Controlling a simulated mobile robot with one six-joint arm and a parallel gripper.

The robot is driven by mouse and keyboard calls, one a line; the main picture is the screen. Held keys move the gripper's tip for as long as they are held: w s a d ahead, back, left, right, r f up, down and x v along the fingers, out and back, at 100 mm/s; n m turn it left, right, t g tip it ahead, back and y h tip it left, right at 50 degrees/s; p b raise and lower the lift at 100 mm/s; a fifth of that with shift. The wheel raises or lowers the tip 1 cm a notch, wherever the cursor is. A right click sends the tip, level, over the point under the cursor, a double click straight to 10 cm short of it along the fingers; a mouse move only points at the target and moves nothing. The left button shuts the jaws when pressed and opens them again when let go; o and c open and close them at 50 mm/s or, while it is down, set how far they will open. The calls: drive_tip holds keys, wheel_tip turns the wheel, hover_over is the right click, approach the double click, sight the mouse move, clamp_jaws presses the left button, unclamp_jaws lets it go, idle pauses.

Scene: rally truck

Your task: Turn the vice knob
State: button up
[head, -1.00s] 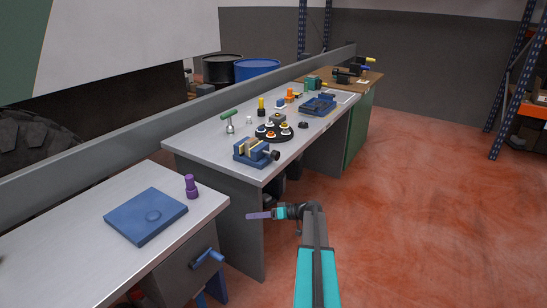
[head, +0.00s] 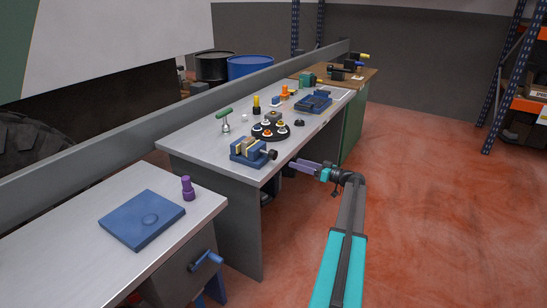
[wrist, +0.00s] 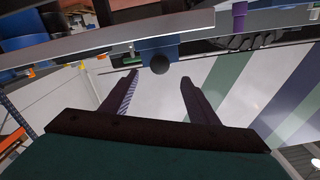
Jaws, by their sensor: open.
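The blue vice (head: 247,151) stands on the near end of the long grey bench, with pale jaws. Its black round knob (head: 270,154) sticks out at the right, by the bench's front edge. In the wrist view the knob (wrist: 160,65) shows as a dark ball in front of the blue vice body (wrist: 147,53). My gripper (head: 294,164) is in front of the bench edge, right of the knob and apart from it. Its fingers are open and empty. In the wrist view, the knob lies beyond and between the fingertips (wrist: 158,77).
A black round tray (head: 259,133) with several coloured parts sits behind the vice. A green-handled tool (head: 225,119) stands at its left. A nearer bench holds a blue plate (head: 125,224) and a purple piece (head: 187,188). The red floor at the right is clear.

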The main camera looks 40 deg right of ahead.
sight(275, 157)
drive_tip(key=shift+w, duration=0.15)
drive_tip(key=p+x, duration=0.5)
drive_tip(key=x, duration=0.8)
drive_tip(key=shift+w+a, duration=0.1)
drive_tip(key=shift+w, duration=0.15)
drive_tip(key=c, duration=1)
drive_tip(key=shift+c, duration=0.2)
drive_tip(key=shift+f+m+b, duration=0.15)
drive_tip(key=shift+m+b, duration=0.35)
drive_tip(key=shift+b, duration=0.55)
